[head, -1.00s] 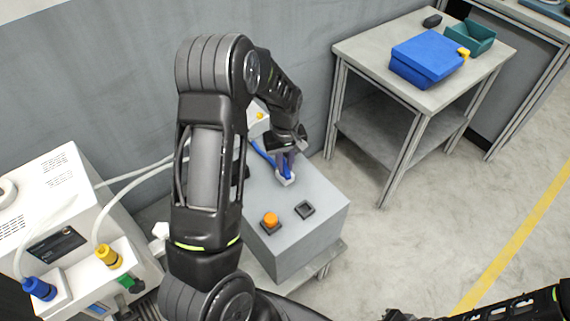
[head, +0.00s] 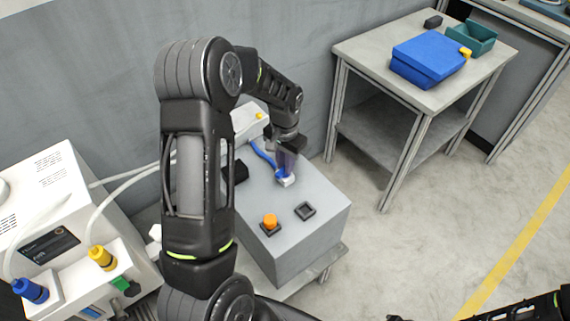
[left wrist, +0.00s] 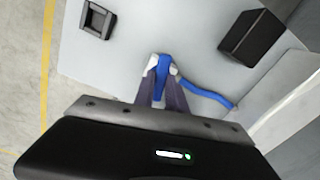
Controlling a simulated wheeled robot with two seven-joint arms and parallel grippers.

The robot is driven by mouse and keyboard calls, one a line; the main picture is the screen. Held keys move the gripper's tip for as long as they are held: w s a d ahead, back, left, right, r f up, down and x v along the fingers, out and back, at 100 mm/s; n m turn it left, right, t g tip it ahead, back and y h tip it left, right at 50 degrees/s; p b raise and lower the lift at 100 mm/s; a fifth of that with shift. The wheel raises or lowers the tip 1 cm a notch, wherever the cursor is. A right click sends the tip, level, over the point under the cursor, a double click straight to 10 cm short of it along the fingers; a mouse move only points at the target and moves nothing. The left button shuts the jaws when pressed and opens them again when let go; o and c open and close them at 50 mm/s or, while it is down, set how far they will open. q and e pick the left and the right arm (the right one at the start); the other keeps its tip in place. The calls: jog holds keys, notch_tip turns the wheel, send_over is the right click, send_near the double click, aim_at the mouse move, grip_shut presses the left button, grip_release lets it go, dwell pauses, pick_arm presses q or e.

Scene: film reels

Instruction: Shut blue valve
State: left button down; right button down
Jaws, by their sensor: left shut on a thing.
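The blue valve (head: 284,176) stands on top of a grey box (head: 320,225), with a pale base and a blue hose (head: 262,153) running back from it. In the left wrist view the valve's blue upright part (left wrist: 163,65) shows between the two fingers, and the hose (left wrist: 205,94) bends off to the right. My left gripper (head: 286,168) reaches down from above and is shut on the blue part. Its fingers hide much of the valve. My right arm shows at the lower right, but its gripper is not clearly visible.
An orange button (head: 270,221) and an empty dark square socket (head: 304,211) are on the box top. A white machine (head: 50,205) with blue (head: 30,290) and yellow (head: 102,258) connectors stands left. A table (head: 360,50) with a blue case (head: 428,58) stands right.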

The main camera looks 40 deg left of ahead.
pick_arm(q)
jog(key=shift+m, duration=1.5)
jog(key=c, duration=1.4)
grip_release()
jog(key=shift+o, duration=0.2)
jog(key=shift+r, duration=0.1)
notch_tip(320, 180, up, 8)
jog(key=shift+f, duration=0.15)
jog(key=shift+f, duration=0.1)
